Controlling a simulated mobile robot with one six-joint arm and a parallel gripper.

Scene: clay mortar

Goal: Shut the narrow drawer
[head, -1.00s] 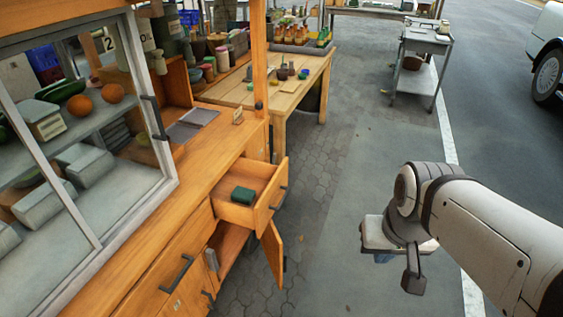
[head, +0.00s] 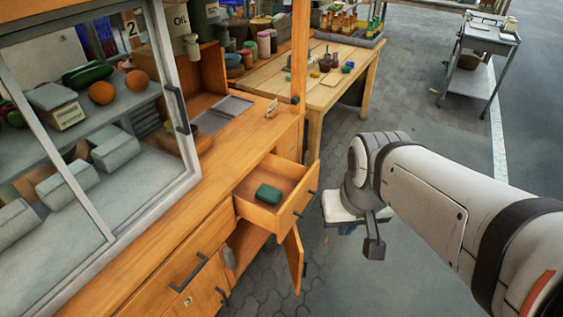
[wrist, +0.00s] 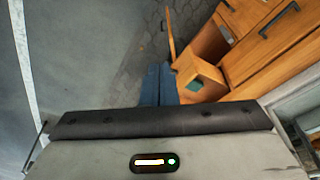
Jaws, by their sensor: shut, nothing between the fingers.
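The narrow drawer (head: 296,208) is pulled open from the wooden counter, with a green box (head: 268,194) lying inside it. Its front with a dark handle faces right in the head view. In the wrist view the drawer (wrist: 198,76) shows just right of the fingers. My gripper (head: 346,230) is to the right of the drawer front, apart from it in the head view and mostly hidden behind my wrist. In the wrist view its blue fingers (wrist: 159,84) are together and hold nothing.
A cabinet door (head: 295,258) hangs open below the drawer; it also shows in the wrist view (wrist: 171,38). A wooden table (head: 340,90) with jars and pots stands behind. A grey cart (head: 480,45) is at the back right. The pavement right of the counter is clear.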

